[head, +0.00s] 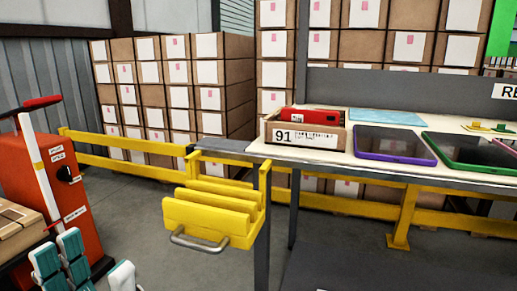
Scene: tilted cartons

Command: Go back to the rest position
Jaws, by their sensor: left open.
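My left gripper (88,262) shows at the bottom left corner of the head view, with teal and white finger parts. It is open, and I see nothing held between its fingers. It is in front of the orange-red machine (40,165) and apart from the yellow rack (210,218). The rest of my left arm is mostly cut off by the frame edge. My right gripper is not in view.
A workbench (345,160) at the right holds a carton marked 91 (303,137), a purple-rimmed tray (395,145) and a green-rimmed tray (470,150). A yellow rail (120,145) runs behind. Stacked cartons (175,85) stand at the back. Grey floor (140,225) is clear mid-left.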

